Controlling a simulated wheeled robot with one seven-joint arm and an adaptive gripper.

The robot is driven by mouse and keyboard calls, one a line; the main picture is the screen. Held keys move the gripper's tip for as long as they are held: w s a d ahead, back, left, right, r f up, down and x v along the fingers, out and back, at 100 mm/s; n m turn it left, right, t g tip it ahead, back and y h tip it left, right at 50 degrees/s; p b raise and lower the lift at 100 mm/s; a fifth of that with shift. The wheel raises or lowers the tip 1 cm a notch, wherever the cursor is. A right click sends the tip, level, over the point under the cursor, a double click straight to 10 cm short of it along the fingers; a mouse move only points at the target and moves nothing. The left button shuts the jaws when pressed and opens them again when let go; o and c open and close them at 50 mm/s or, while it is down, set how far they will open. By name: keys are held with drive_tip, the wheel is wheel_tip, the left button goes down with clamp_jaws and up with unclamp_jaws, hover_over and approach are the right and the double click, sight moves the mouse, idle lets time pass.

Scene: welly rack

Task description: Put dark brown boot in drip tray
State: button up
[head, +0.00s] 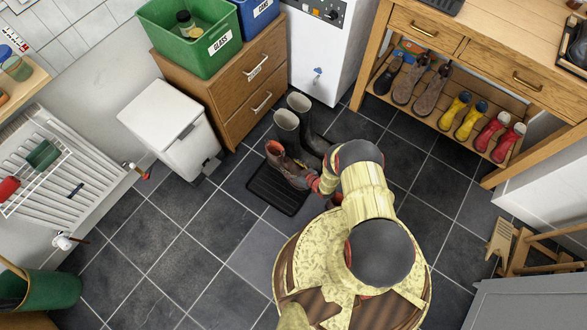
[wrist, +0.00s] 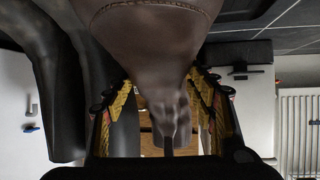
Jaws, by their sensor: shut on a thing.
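The dark brown boot (head: 287,165) shows in the head view with its reddish opening up, at the upper right edge of the black drip tray (head: 270,194). The frames do not show clearly whether it touches the tray. My gripper (head: 317,184) is at the boot's right side, partly hidden by my arm. In the wrist view the brown boot (wrist: 150,35) fills the upper middle, and my gripper (wrist: 160,115) has a finger on each side of it, shut on it. The visible rest of the tray is bare.
Tall dark rubber boots (head: 288,133) stand close behind the brown boot and also loom at the left of the wrist view (wrist: 60,90). A white bin (head: 172,125) and a wooden drawer unit (head: 240,85) are behind left. A bench (head: 480,55) with shoes below is at right. Floor left of the tray is clear.

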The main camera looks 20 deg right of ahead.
drive_tip(key=shift+w+r, duration=0.25)
drive_tip(key=shift+w, duration=0.25)
drive_tip(key=shift+w+a+n+y, duration=0.15)
drive_tip(key=shift+n+y, duration=0.15)
wheel_tip(320, 180, down, 10)
drive_tip(key=b, duration=0.5)
drive_tip(key=shift+a, duration=0.1)
drive_tip(key=shift+r, duration=0.15)
drive_tip(key=o, duration=1.7)
drive_tip(key=shift+p+v, duration=1.4)
drive_tip(key=shift+v, duration=2.4)
